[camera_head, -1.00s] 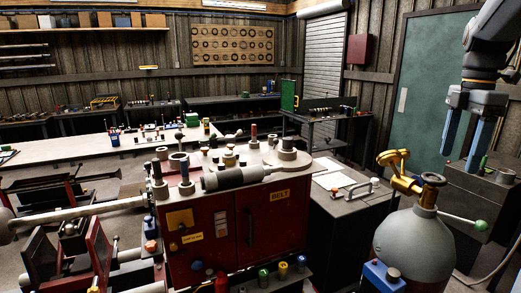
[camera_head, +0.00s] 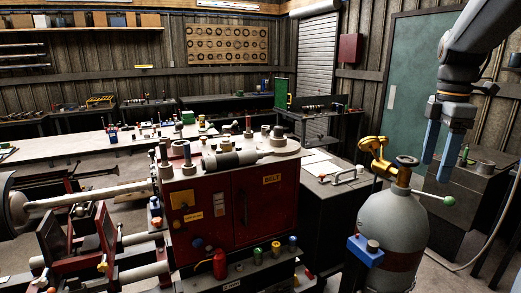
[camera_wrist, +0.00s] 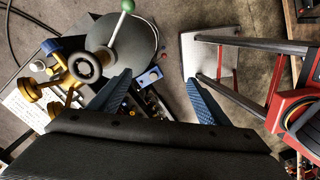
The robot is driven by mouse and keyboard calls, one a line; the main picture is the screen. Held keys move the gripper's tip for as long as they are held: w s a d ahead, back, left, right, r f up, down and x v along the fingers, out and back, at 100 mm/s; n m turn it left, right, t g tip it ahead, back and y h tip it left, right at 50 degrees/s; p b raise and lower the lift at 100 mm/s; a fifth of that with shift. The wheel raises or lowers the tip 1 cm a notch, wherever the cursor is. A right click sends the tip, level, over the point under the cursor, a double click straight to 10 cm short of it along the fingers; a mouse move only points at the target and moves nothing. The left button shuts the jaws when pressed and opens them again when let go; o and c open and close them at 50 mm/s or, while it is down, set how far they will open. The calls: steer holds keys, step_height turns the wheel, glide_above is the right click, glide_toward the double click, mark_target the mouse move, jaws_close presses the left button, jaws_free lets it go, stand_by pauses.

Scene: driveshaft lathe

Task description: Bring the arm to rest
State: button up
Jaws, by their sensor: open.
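My gripper (camera_head: 441,143) hangs at the upper right in the head view, fingers pointing down. Its two blue fingers are spread, with nothing between them. It is in the air, above and to the right of the grey gas cylinder (camera_head: 390,228) in the picture. In the wrist view the fingers of my gripper (camera_wrist: 158,90) are apart, with floor and small items far below between them. The cylinder's brass valve (camera_wrist: 70,75) shows at the left there.
A red lathe cabinet (camera_head: 227,215) with a crowded top stands at the centre. A long shaft (camera_head: 85,198) lies at the left. A grey cabinet (camera_head: 478,185) stands by the green door (camera_head: 408,90). In the wrist view a red-ended frame (camera_wrist: 250,92) lies to the right.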

steer(key=s+a+f+m+b, duration=0.2)
steer(key=a+f+m, duration=0.3)
steer(key=a+f, duration=0.3)
steer(key=s+a+f+m+b, duration=0.3)
steer(key=a+f, duration=0.6)
steer(key=f, duration=0.3)
steer(key=s+a+f+m+t+b, duration=0.1)
steer(key=s+a+f+m+b, duration=0.1)
steer(key=s+a+f+m, duration=0.2)
steer(key=a+f+m, duration=0.2)
steer(key=a+f, duration=0.2)
steer(key=f, duration=0.2)
steer(key=shift+s+a+m+b, duration=0.15)
steer(key=shift+a+m+b, duration=0.05)
steer(key=shift+m+b, duration=0.1)
